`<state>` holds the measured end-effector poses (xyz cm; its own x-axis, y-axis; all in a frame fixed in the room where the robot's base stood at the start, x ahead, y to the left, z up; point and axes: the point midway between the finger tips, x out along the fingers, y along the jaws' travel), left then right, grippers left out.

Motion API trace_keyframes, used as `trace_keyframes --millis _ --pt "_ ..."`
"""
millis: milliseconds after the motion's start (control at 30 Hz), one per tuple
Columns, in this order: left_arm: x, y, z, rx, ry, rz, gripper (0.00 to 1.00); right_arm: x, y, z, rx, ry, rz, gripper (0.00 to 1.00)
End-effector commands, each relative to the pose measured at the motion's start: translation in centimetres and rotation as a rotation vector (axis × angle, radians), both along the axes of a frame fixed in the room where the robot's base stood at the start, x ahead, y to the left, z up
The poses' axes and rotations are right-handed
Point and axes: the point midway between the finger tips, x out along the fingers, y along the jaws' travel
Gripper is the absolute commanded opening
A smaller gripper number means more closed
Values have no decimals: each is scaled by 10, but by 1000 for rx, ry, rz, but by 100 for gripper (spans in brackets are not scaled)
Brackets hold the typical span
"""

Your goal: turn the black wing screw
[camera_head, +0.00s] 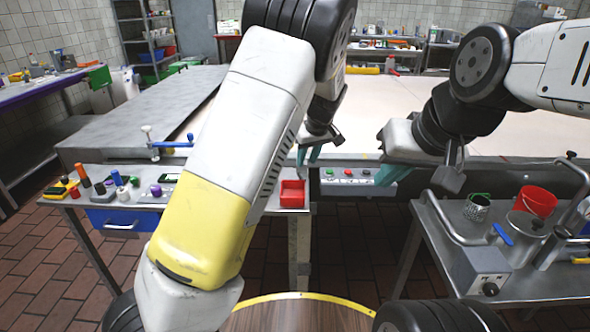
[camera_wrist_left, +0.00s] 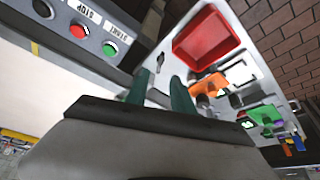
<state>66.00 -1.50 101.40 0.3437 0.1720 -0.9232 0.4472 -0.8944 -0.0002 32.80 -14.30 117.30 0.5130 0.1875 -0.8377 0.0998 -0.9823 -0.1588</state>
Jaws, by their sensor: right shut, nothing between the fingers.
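I cannot make out a black wing screw for certain in either view. My left gripper (camera_head: 308,156) is above the front table edge, between the red tray and the button panel. In the left wrist view its two teal fingers (camera_wrist_left: 160,88) stand apart with a gap between them, and a small grey part shows beyond the gap. Nothing is clearly held. My right gripper (camera_head: 390,174) is shut and empty, pointing down at the right end of the button panel. My left arm hides part of the large table.
The button panel (camera_head: 327,188) has red and green buttons. The red tray (camera_head: 292,201) sits on the left side table among small tools. On the right table stand a red bucket (camera_head: 535,201), a steel pot and bent pipes. The large pale tabletop (camera_head: 420,105) behind is mostly clear.

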Motion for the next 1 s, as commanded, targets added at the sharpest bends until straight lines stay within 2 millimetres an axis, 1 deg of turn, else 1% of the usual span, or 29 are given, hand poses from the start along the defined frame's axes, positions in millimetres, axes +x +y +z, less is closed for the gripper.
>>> trace_keyframes --millis 167,300,400,500,633,867,1000 --pt "7 4 -22 3 2 2 29 0 0 0 0 0 0 0" --pt "15 9 -43 1 3 2 29 0 0 0 0 0 0 0" --pt "20 11 -56 2 2 1 29 0 0 0 0 0 0 0" --pt "23 12 -65 0 2 -1 29 0 0 0 0 0 0 0" --pt "25 13 -70 0 1 0 29 0 0 0 0 0 0 0" --pt "26 13 -70 0 1 0 29 0 0 0 0 0 0 0" --pt "25 13 -70 0 1 0 2 0 0 0 0 0 0 0"
